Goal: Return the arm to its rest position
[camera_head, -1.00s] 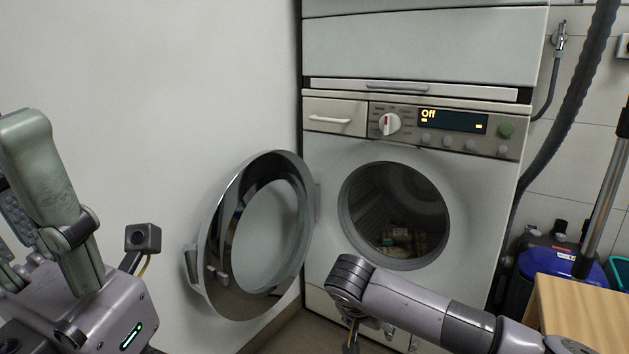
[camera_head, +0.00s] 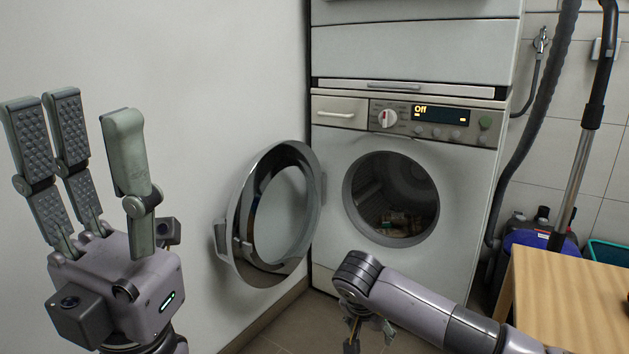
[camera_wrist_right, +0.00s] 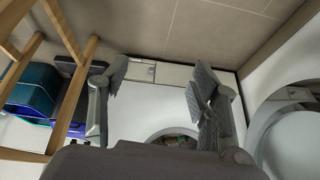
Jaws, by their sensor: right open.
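My left gripper (camera_head: 85,105) is raised at the left in the head view, fingers pointing up. Its fingers are spread and nothing is between them. My right arm comes in from the lower right in front of the dryer (camera_head: 460,200), and my right gripper (camera_head: 365,338) points down at the bottom edge, partly hidden. In the right wrist view my right gripper (camera_wrist_right: 158,75) is open and empty, its fingers apart before the white machine front. The dryer's round door (camera_head: 222,245) stands wide open to the left, and some items (camera_head: 395,222) lie in the drum. The display reads "Off".
A wooden table (camera_head: 570,290) stands at the lower right, close to my right arm. Behind it are a blue container (camera_head: 535,240), a teal bin (camera_head: 608,253) and a grey hose. A white wall (camera_head: 230,60) is on the left.

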